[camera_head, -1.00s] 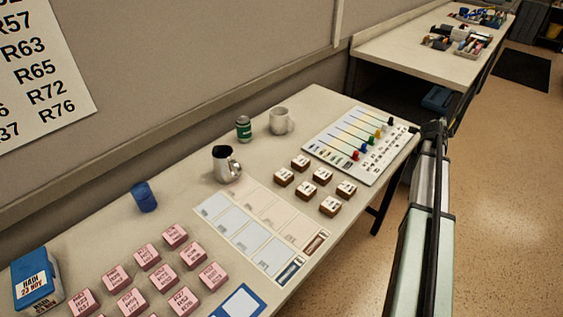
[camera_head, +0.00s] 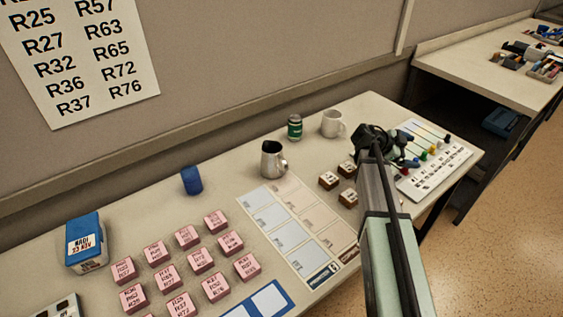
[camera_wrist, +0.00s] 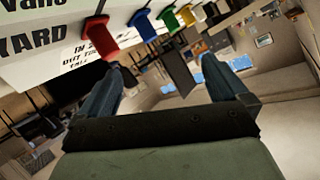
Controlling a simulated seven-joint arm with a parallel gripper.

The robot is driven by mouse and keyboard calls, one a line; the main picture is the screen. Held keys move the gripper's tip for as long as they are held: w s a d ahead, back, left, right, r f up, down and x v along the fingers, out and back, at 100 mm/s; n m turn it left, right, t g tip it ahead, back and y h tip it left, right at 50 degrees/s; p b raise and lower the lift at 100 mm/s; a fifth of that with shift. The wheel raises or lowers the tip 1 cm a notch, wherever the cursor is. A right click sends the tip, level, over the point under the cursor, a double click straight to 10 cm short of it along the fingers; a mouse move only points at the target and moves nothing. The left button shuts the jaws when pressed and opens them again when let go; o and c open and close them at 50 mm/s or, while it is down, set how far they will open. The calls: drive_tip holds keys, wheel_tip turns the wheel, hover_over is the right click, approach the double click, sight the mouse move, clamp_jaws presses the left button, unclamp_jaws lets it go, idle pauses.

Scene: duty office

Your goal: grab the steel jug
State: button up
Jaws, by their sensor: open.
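The steel jug (camera_head: 271,160) stands upright on the table in the head view, with its handle toward the right. It stands just beyond the far end of the printed card grid. My gripper (camera_head: 398,150) is up and to the right of the jug, over the brown blocks and the key board, apart from the jug. In the wrist view my gripper (camera_wrist: 180,85) shows two spread fingers with nothing between them. The jug is not in the wrist view.
A green can (camera_head: 295,128) and a white mug (camera_head: 333,124) stand behind the jug. A blue cup (camera_head: 191,180) is to its left. Pink blocks (camera_head: 201,261) fill the front left. The board with coloured pegs (camera_head: 436,163) lies at right, also close in the wrist view (camera_wrist: 100,35).

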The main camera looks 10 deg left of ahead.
drive_tip(key=s+a+n, duration=0.2)
drive_tip(key=a, duration=0.4)
drive_tip(key=s+a+r+n+t, duration=0.1)
drive_tip(key=s+a, duration=0.2)
drive_tip(key=a, duration=0.4)
drive_tip(key=s+a+n, duration=0.2)
drive_tip(key=a, duration=0.5)
drive_tip(key=shift+s+r+n+t, duration=0.25)
drive_tip(key=shift+r+n+t, duration=0.05)
drive_tip(key=s+a+r+n+t, duration=0.2)
drive_tip(key=s+a+n, duration=0.4)
drive_tip(key=s+a, duration=0.9)
drive_tip(key=n+t+y, duration=0.1)
drive_tip(key=t+y, duration=0.2)
drive_tip(key=y, duration=0.2)
approach(264, 160)
drive_tip(key=shift+t, duration=0.3)
drive_tip(key=x, duration=0.7)
drive_tip(key=shift+w+f, duration=0.2)
drive_tip(key=shift+f, duration=0.25)
drive_tip(key=shift+x, duration=2.7)
drive_tip(key=shift+s+d+r, duration=0.1)
drive_tip(key=shift+d, duration=0.05)
drive_tip(key=c, duration=1.1)
drive_tip(key=shift+r, duration=0.2)
